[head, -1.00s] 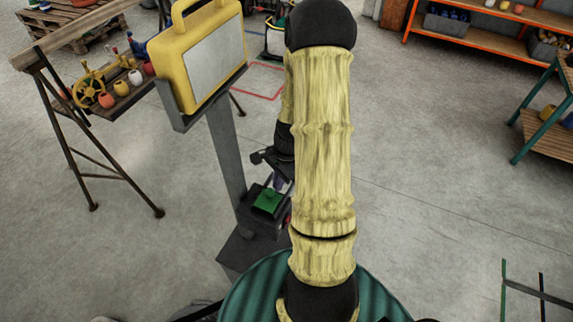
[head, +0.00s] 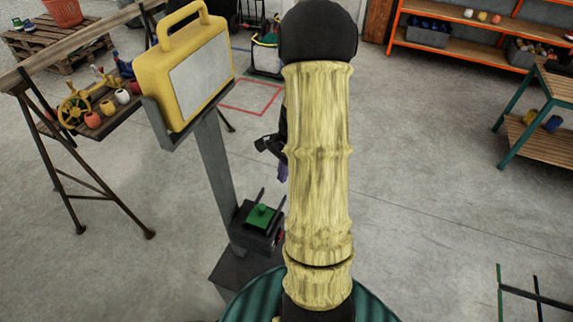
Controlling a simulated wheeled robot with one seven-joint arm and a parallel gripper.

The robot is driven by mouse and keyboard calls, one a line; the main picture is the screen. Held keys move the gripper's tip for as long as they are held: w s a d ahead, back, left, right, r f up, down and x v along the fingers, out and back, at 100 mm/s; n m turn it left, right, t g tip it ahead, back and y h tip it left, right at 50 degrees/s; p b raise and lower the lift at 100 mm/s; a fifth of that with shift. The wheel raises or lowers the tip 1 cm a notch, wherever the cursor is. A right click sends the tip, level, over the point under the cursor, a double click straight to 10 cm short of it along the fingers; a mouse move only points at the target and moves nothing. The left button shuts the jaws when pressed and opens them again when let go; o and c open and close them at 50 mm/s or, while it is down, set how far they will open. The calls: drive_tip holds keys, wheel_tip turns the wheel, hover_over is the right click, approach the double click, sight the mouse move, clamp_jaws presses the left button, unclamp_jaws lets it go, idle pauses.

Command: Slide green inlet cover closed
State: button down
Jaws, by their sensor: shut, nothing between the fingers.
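The green inlet cover (head: 261,216) is a small flat green plate with a raised knob. It sits on top of a dark box (head: 256,238) at the foot of the grey post, between two thin dark rails that stick out at the back. My gripper (head: 283,173) shows only in part, just left of my yellow arm, with purple at its tip. It is shut and empty, and appears above and behind the cover, apart from it. My arm hides much of the gripper and the right side of the box.
A grey post (head: 222,170) carries a yellow case (head: 185,65) left of my arm. A trestle table (head: 105,125) with coloured floats stands farther left. Orange shelving (head: 465,45) and a green-legged bench (head: 540,105) are at right.

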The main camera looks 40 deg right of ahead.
drive_tip(key=v, duration=0.3)
drive_tip(key=shift+s+d+r+b, duration=0.1)
drive_tip(key=shift+d+r+b, duration=0.05)
drive_tip(key=shift+r+b, duration=0.2)
drive_tip(key=s+a+r+n+t+h+b, duration=0.1)
drive_tip(key=s+a+n, duration=0.1)
drive_tip(key=a+n, duration=0.6)
drive_tip(key=s+a+r+n+t+h+b, duration=0.1)
drive_tip(key=s+a+n, duration=0.2)
drive_tip(key=a+n, duration=0.6)
drive_tip(key=a, duration=0.3)
drive_tip(key=shift+s+a+t+h, duration=0.2)
drive_tip(key=shift+a+t+h, duration=0.1)
drive_tip(key=shift+a, duration=0.1)
drive_tip(key=shift+r, duration=0.1)
